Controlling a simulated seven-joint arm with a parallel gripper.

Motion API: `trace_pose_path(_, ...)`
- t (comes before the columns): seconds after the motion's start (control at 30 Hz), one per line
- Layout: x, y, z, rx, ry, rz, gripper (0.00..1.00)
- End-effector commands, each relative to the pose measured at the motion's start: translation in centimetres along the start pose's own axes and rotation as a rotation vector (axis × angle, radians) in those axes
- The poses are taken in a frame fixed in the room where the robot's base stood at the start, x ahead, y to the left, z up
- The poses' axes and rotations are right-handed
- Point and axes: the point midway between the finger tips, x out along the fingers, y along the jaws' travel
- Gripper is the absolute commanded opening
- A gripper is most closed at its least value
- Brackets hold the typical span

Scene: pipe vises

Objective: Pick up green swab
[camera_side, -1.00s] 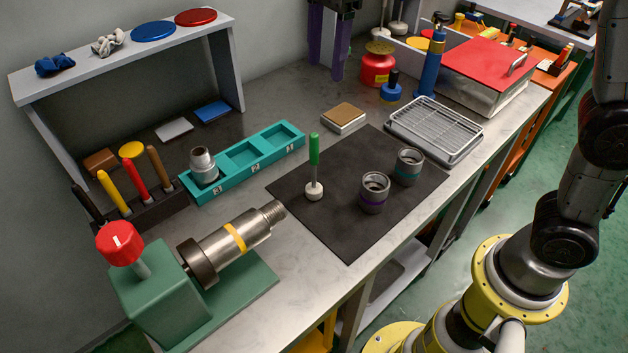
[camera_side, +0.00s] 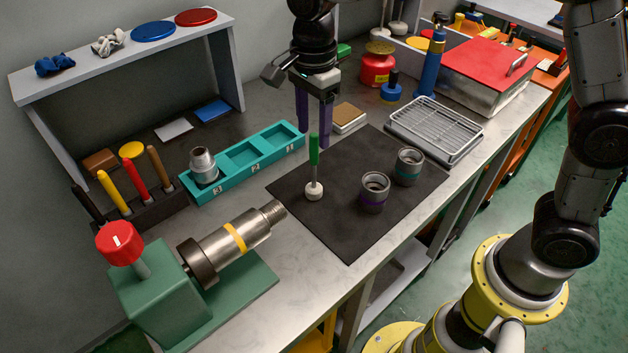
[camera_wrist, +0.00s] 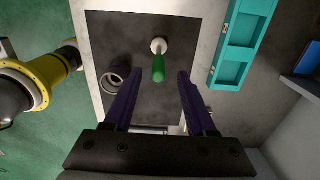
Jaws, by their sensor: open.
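The green swab (camera_side: 314,153) stands upright on the black mat (camera_side: 347,222), with a green handle on top and a white round base. My gripper (camera_side: 314,125), with two purple fingers, is open and empty above the back of the bench, behind the swab in the side view. In the wrist view the green swab (camera_wrist: 158,62) appears ahead of the fingertips and roughly between their lines, and my gripper (camera_wrist: 155,80) has its fingers spread wide. The swab is apart from both fingers.
Two grey pipe fittings, one with a purple band (camera_side: 374,192) and one with a teal band (camera_side: 408,166), stand right of the swab. A teal tray (camera_side: 262,158) lies left of the mat. A green vise (camera_side: 160,295) holds a metal pipe. A wire rack (camera_side: 433,130) stands at right.

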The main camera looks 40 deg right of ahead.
Motion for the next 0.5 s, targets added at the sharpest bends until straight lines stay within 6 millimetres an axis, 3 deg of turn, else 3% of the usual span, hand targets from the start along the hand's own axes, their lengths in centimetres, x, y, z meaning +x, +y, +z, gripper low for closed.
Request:
trace_pose_path(0.2,3.1,0.2,0.1,0.000,0.001,0.003,0.56)
trace_pose_path(0.5,3.7,0.2,0.1,0.000,0.000,0.000,0.56)
